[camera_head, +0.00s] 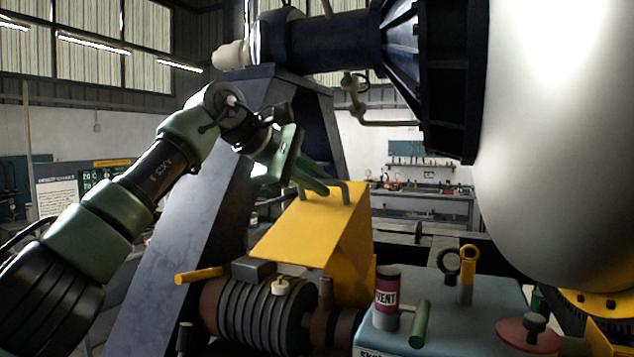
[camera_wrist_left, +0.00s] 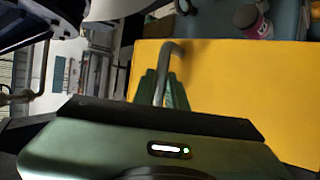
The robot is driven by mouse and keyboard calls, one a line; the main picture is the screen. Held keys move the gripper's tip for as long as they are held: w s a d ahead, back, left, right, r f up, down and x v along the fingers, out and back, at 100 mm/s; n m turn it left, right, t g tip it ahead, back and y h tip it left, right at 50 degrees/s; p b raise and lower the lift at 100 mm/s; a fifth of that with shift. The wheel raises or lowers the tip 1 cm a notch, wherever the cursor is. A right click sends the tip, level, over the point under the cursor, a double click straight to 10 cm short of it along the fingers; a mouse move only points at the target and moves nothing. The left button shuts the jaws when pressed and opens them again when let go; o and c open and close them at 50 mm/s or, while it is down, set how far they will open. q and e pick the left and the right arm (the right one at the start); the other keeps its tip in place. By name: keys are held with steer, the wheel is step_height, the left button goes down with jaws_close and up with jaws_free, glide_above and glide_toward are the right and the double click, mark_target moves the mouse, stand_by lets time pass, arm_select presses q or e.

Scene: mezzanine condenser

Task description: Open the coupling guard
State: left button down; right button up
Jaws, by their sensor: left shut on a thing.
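The yellow coupling guard (camera_head: 312,228) stands in the middle of the head view, behind the ribbed motor. Its broad top panel slopes, and a side face drops toward the shaft. A grey bent-rod handle (camera_head: 346,192) sits at its upper edge. My left gripper (camera_head: 316,186) reaches in from the upper left and is shut on the handle. In the left wrist view the green fingers (camera_wrist_left: 165,92) close around the handle's rod (camera_wrist_left: 163,68), with the yellow panel (camera_wrist_left: 240,90) to the right. The coupling is mostly hidden. My right gripper is not in view.
The ribbed motor (camera_head: 262,312) is in front of the guard. A blue-grey cabinet top (camera_head: 450,312) at right carries a solvent can (camera_head: 387,290), a green cylinder (camera_head: 419,325) and yellow ring-ended tools (camera_head: 467,272). A dark slanted support (camera_head: 190,225) and a large silver vessel (camera_head: 555,140) crowd the space.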

arm_select(q)
steer(key=c, duration=1.5)
jaws_free()
steer(key=shift+w, duration=0.1)
steer(key=shift+o, duration=0.2)
steer(key=shift+s+a+r+b, duration=0.1)
steer(key=shift+s+a+b, duration=0.1)
steer(key=shift+a+b, duration=0.1)
steer(key=b+v, duration=0.2)
steer(key=v, duration=0.5)
steer(key=shift+r, duration=0.2)
steer(key=shift+d, duration=0.15)
steer(key=shift+f, duration=0.1)
